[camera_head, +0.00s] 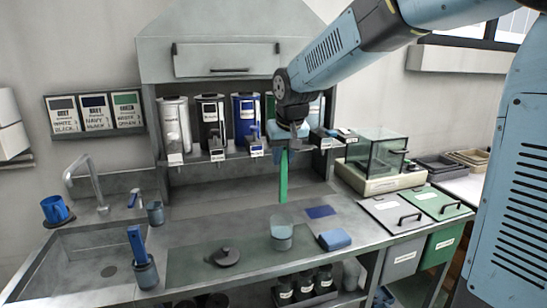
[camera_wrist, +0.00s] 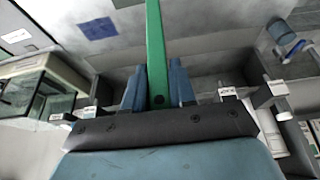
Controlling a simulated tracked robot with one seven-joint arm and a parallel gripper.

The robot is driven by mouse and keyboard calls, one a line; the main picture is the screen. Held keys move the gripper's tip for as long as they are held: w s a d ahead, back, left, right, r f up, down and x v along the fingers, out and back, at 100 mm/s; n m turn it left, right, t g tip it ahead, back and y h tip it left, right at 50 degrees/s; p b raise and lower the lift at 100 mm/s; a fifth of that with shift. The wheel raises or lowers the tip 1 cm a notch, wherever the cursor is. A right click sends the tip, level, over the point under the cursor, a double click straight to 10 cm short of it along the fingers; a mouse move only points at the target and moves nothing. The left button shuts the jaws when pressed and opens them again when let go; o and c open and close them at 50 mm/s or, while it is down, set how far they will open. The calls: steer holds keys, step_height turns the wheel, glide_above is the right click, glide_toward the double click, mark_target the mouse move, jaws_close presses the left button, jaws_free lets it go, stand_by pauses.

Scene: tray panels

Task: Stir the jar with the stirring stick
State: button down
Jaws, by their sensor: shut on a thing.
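My gripper (camera_head: 284,137) is shut on a green stirring stick (camera_head: 283,176), which hangs nearly upright above the counter. In the wrist view the stick (camera_wrist: 154,38) runs out from between the two blue-grey fingers of the gripper (camera_wrist: 158,88). A clear glass jar (camera_head: 281,236) with pale contents stands on the counter below. In the head view the stick's lower end shows just above the jar's rim and appears outside it; how far behind or over the jar it is, I cannot tell. The jar is not clearly seen in the wrist view.
A dark lid (camera_head: 224,257) lies left of the jar. Several dispensers (camera_head: 211,121) line the back shelf. A glass tank (camera_head: 376,152) and lidded bins (camera_head: 396,213) stand right; a sink (camera_head: 88,263) is left.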

mark_target(281, 199)
steer(key=shift+a, duration=0.15)
stand_by(0.3)
steer(key=shift+w+f, duration=0.1)
steer(key=shift+f, duration=6.95)
steer(key=shift+w, duration=0.1)
